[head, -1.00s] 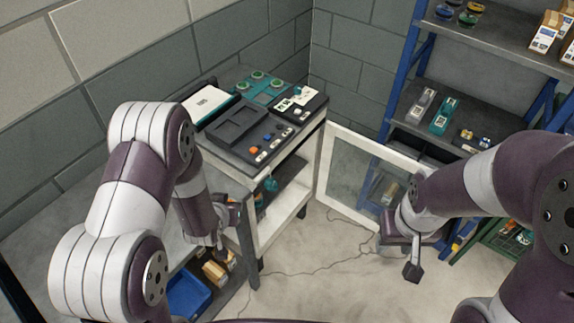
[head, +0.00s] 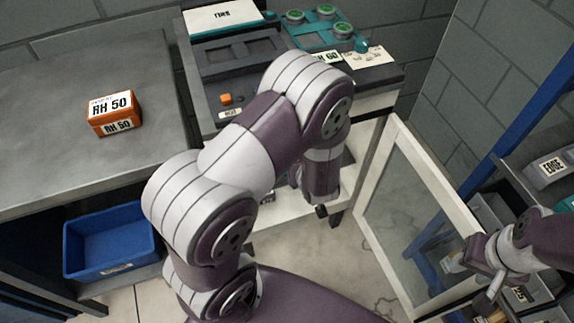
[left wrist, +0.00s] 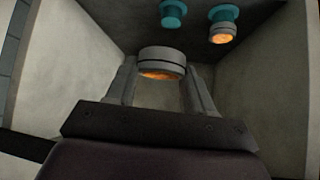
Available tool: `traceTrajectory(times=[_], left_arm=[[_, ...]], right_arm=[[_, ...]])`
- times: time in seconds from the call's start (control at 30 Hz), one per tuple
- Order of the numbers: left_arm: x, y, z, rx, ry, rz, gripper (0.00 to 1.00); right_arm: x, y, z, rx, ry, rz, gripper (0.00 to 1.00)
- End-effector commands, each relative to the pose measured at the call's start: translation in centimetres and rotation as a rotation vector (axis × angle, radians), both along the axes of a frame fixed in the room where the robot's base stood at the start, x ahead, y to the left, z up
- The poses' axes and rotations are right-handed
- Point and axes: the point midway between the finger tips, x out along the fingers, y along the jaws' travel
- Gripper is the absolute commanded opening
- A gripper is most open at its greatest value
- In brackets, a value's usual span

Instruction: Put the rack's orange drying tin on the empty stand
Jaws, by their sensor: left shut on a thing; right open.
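My left gripper (left wrist: 158,88) is shut on a round grey tin (left wrist: 162,56) with an orange face, in the left wrist view. A bare teal stand (left wrist: 173,12) shows above it, apart from the tin. To the right, another teal stand (left wrist: 223,12) has a similar grey tin with an orange face (left wrist: 222,33) on it. In the head view my left arm hides most of its gripper and the held tin. My right gripper (head: 487,275) is open at the lower right, by the glass door and the shelving.
A blue bin (head: 108,243) sits below. The trolley top (head: 375,78) carries trays and teal parts. A white-framed glass door (head: 373,195) stands open at right. Pale walls flank the stands.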

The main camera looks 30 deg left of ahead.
Motion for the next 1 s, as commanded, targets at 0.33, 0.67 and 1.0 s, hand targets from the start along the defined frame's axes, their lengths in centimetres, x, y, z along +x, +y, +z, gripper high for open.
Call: traceTrajectory(times=[0.33, 0.67, 1.0], left_arm=[[6.0, 6.7, -5.9, -0.001, -0.001, 0.014, 0.17], [7.7, 8.4, -9.2, -0.001, 0.003, 0.006, 0.17], [7.7, 8.3, -10.9, -0.002, 0.000, 0.007, 0.17]], right_arm=[[0.0, 0.0, -3.6, 0.000, 0.000, 0.000, 0.43], [0.0, 0.0, -5.2, 0.000, 0.000, 0.000, 0.43], [0.0, 0.0, -5.7, 0.000, 0.000, 0.000, 0.43]])
